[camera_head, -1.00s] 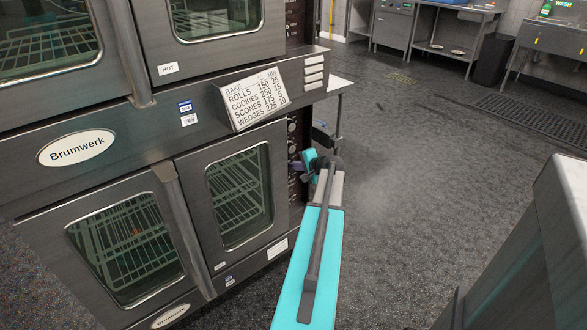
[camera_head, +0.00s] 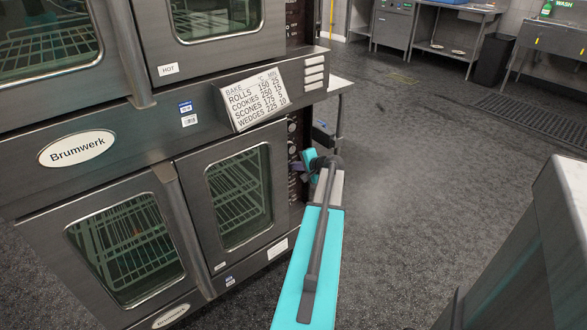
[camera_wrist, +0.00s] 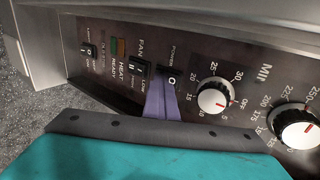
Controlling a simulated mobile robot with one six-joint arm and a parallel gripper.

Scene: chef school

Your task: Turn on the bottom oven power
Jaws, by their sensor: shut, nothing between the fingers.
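The bottom oven (camera_head: 165,170) of a stacked steel unit has two glass doors and a dark control panel at its right edge, seen edge-on in the head view. The wrist view shows this panel (camera_wrist: 195,65) close up. Its black power switch (camera_wrist: 173,78) has an "O" mark facing me. My gripper (camera_wrist: 162,88), with purple fingers, is shut and empty, its tips at the lower edge of the power switch. I cannot tell whether they touch it. In the head view my gripper (camera_head: 298,167) is small beside the panel.
The fan switch (camera_wrist: 138,75) is close left of my fingertips. A timer dial (camera_wrist: 215,96) and a temperature dial (camera_wrist: 297,126) are to the right. A steel counter (camera_head: 570,230) stands at the right. The floor (camera_head: 420,170) between is open.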

